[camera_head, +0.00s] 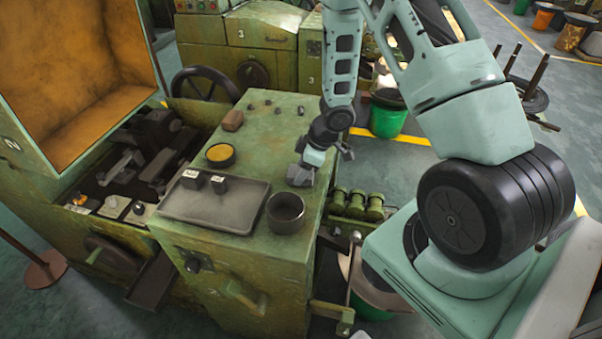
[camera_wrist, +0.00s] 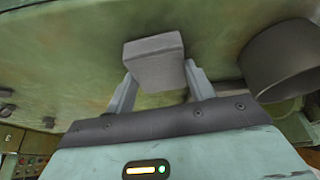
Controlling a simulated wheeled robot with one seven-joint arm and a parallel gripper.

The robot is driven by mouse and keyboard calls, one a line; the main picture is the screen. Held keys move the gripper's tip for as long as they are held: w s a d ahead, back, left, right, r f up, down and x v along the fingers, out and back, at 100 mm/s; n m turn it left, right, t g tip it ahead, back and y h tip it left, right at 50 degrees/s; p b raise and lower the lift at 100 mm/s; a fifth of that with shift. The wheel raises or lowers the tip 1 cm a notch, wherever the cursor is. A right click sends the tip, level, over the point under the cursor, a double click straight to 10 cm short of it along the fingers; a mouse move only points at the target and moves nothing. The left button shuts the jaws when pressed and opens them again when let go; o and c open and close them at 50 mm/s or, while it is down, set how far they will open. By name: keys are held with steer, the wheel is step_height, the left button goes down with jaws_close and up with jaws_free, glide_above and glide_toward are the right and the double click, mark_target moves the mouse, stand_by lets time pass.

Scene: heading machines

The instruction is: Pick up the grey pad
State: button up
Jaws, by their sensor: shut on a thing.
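The grey pad (camera_wrist: 154,62) is a small grey block between my gripper's two fingers in the wrist view. My gripper (camera_wrist: 158,82) is shut on it, one finger against each side. In the head view my gripper (camera_head: 309,164) points down at the right part of the green machine top, and the grey pad (camera_head: 300,176) shows at its fingertips. I cannot tell whether the pad still touches the surface.
On the green machine top (camera_head: 262,165) stand a dark round cup (camera_head: 286,213), a grey tray (camera_head: 214,217) with two small labelled blocks, a dish with yellow contents (camera_head: 220,155) and a brown block (camera_head: 233,120). A green bucket (camera_head: 388,118) stands on the floor behind.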

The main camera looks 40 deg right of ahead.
steer(key=shift+r, duration=0.1)
step_height(320, 180, up, 10)
steer(key=p, duration=0.2)
steer(key=shift+p, duration=0.4)
steer(key=shift+o, duration=1.3)
steer(key=shift+c, duration=0.7)
